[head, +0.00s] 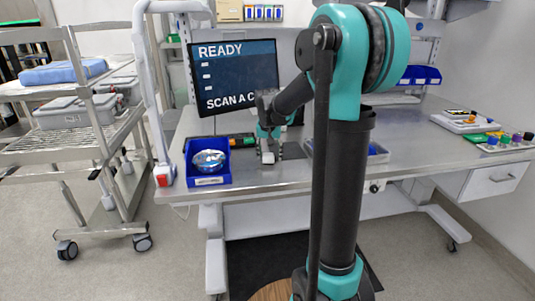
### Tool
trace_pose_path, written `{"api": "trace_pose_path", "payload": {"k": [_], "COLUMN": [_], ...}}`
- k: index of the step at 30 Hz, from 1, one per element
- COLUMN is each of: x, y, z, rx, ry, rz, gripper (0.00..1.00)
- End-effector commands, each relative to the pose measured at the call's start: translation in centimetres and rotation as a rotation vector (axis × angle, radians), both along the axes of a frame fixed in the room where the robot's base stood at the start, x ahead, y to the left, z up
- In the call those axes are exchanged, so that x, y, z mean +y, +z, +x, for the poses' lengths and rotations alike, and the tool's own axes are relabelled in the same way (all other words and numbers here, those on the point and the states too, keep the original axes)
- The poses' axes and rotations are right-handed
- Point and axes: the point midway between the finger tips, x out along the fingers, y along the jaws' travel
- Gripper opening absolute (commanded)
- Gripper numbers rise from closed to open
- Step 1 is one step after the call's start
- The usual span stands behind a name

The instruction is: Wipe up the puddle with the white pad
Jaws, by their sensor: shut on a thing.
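My gripper (268,148) is small in the head view, pointing down at the steel worktable (300,175) just right of the blue bin. It is shut on a pale thing that looks like the white pad (268,157), low at the table surface. I cannot tell whether the pad touches the table. The puddle cannot be made out on the shiny steel; my gripper and arm hide part of the surface.
A blue bin (207,178) holding a shiny silver item stands left of my gripper. A monitor (235,75) is behind. A shallow tray (378,153) lies partly behind my arm. Coloured items (500,142) are at the far right. A wire cart (85,145) stands left.

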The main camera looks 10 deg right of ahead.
Motion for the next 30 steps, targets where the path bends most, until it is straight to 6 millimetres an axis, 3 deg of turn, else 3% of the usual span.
{"api": "trace_pose_path", "payload": {"k": [1,10,30], "x": [-0.9,-0.8,-0.5], "y": [-0.1,0.0,0.2], "z": [-0.8,-2.6,-6.1], "rx": [0.006,0.008,0.004], "ry": [-0.011,-0.012,-0.006], "rz": [-0.014,-0.014,-0.009], "gripper": [0.18,0.26,0.27]}}
